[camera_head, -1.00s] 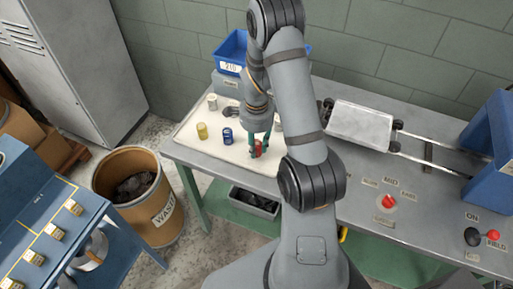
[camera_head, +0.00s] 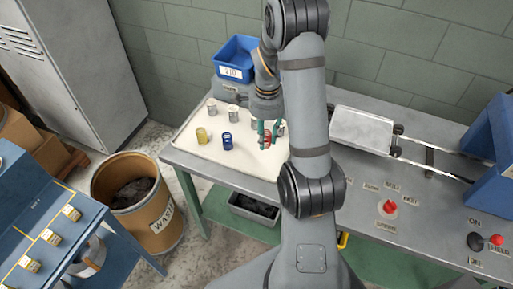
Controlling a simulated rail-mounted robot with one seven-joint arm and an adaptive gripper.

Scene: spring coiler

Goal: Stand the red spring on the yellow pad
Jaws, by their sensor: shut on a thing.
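The red spring (camera_head: 266,141) is small in the head view and partly hidden by the fingers. My gripper (camera_head: 267,134), with green fingers, is shut on it over the right part of the pale mat (camera_head: 217,154). I cannot tell how far it is above the mat or whether it is tilted. No pad that is clearly the yellow one shows; several yellowish labelled blocks (camera_head: 72,213) sit within yellow lines on the blue bench at the left.
On the mat stand a yellow spring (camera_head: 201,136), a blue spring (camera_head: 227,140) and several silver ones (camera_head: 233,114). A blue bin (camera_head: 236,58) is behind. A waste drum (camera_head: 140,200) stands between table and blue bench (camera_head: 22,213). A silver carriage (camera_head: 362,130) on rails is at right.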

